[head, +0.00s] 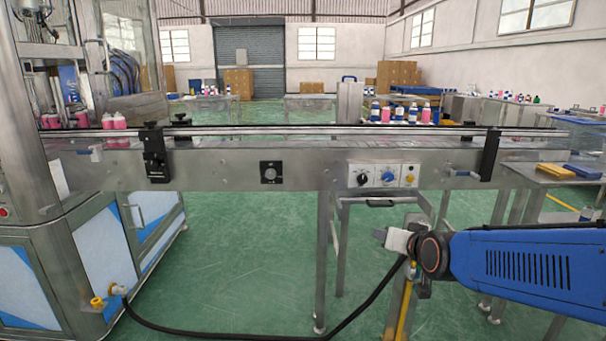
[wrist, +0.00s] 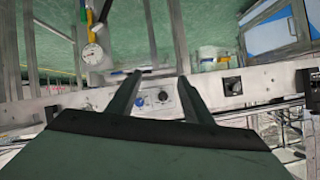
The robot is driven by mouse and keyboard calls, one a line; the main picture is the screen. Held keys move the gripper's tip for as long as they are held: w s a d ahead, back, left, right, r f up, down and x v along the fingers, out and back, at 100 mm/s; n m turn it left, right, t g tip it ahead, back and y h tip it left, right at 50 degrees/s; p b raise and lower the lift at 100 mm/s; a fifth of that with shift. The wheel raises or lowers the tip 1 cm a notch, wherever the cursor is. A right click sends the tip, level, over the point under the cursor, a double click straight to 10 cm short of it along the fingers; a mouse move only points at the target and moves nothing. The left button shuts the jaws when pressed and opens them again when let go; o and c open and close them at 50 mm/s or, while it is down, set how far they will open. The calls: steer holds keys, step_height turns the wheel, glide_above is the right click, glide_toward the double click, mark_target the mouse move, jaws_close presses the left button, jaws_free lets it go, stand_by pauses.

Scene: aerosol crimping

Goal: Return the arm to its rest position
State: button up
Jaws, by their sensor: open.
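My arm (head: 525,262) reaches in from the right edge of the head view, low in front of the conveyor (head: 225,172). Its blue link ends in a dark joint with a pale grey part beyond it. The fingers are not clear in the head view. In the wrist view my gripper (wrist: 160,76) has its two dark fingers apart with nothing between them. That view is upside down, and the conveyor's control panel (wrist: 158,99) shows behind the fingers. I cannot tell how far the fingers are from it.
A machine (head: 60,240) with blue and white panels is at the left. A black hose (head: 245,335) runs from it towards my arm. Yellow and blue trays (head: 556,171) lie at the right. Green floor is open below the conveyor.

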steer(key=s+d+f+g, duration=0.1)
steer(key=s+f+g, duration=0.1)
steer(key=s, duration=0.7)
steer(key=s+d+f+n+g+h, duration=0.1)
steer(key=s+d+g, duration=0.1)
steer(key=s, duration=0.7)
steer(key=s+d+f+n+g, duration=0.1)
steer(key=s+g, duration=0.3)
steer(key=s, duration=0.5)
steer(key=shift+s+d+f, duration=0.3)
steer(key=shift+d+f, duration=0.45)
steer(key=shift+f, duration=0.1)
